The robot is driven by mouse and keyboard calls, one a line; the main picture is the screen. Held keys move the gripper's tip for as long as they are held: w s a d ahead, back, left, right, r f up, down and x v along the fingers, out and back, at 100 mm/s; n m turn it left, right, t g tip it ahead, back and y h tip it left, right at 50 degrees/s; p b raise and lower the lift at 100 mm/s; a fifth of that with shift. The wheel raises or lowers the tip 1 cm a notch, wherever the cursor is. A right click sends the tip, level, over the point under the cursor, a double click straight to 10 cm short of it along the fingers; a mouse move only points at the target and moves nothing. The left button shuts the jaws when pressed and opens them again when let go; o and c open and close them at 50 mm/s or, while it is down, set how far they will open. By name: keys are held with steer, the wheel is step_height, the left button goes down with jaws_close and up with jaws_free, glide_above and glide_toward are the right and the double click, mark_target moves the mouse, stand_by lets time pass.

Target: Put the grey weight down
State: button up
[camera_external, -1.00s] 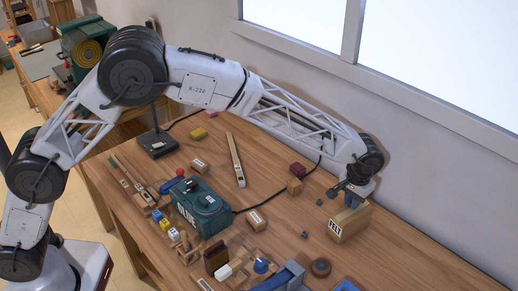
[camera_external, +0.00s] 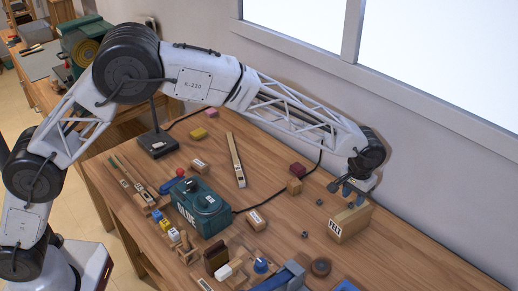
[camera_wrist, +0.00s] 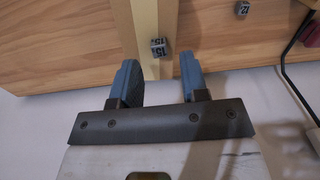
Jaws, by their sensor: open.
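A small grey weight marked 15 (camera_wrist: 158,48) shows in the wrist view, beyond and between my fingertips. It appears to sit on or against the light wood FELT box (camera_wrist: 145,25); I cannot tell which. My gripper (camera_wrist: 160,75) is open, with its two blue fingers apart and clear of the weight. In the external view my gripper (camera_external: 353,190) is just above the FELT box (camera_external: 345,226). I cannot make out the weight on the box clearly there.
A second grey weight, marked 12 (camera_wrist: 242,9), lies on the table. Small grey cubes (camera_external: 305,234) lie left of the box. The wall is close behind.

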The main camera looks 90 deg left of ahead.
mark_target(351, 204)
step_height(351, 204, up, 10)
stand_by(0.5)
steer(key=shift+f, duration=0.1)
stand_by(0.6)
steer(key=s+d+r+m, duration=0.1)
steer(key=s+d+r, duration=0.4)
steer(key=s, duration=0.5)
steer(key=s+d+r+m+t, duration=0.1)
steer(key=s+d+r+m, duration=0.1)
steer(key=s+d+r, duration=0.55)
steer(key=s+d+r+m, duration=0.1)
steer(key=s+d+r, duration=0.3)
steer(key=s, duration=0.7)
steer(key=s+d+f+m, duration=0.1)
steer(key=s+d+f, duration=0.1)
steer(key=s, duration=1)
steer(key=s+d+f+m+t, duration=0.1)
steer(key=s+d, duration=0.3)
steer(key=s, duration=0.9)
steer(key=s+d+f+m, duration=0.3)
steer(key=s+f, duration=0.1)
steer(key=s, duration=0.8)
steer(key=shift+s+t, duration=0.3)
steer(key=shift+s, duration=0.05)
